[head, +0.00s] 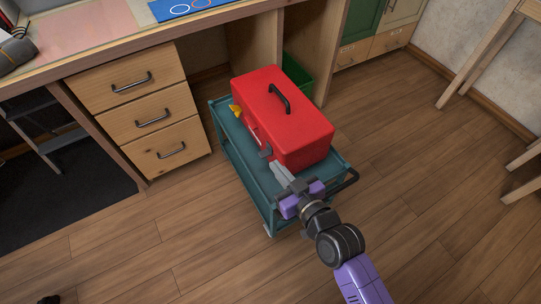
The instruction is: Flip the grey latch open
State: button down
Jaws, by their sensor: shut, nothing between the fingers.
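A red toolbox (290,125) with a black handle (279,98) on its lid sits on a teal cart (229,153). The lid looks closed. A grey latch (266,152) is on the toolbox's front left face, toward the near corner. A yellow latch (236,111) is farther back on the same face. My gripper (275,166) is shut and empty, with its fingertips at or just below the grey latch. I cannot tell whether they touch it. The gripper body partly hides the near end of the cart top.
A wooden desk with several drawers (150,115) stands at the left, close to the cart. A green bin (298,75) is behind the toolbox. A wooden stool (490,45) is at the right. The wooden floor (420,190) is clear on the right and in front.

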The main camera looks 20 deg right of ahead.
jog(key=shift+v, duration=0.8)
jog(key=p, duration=0.4)
jog(key=shift+d+r, duration=0.35)
jog(key=shift+r, duration=0.05)
jog(key=shift+w, duration=0.1)
jog(key=shift+d+f, duration=0.1)
jog(key=shift+f, duration=0.1)
jog(key=shift+w, duration=0.1)
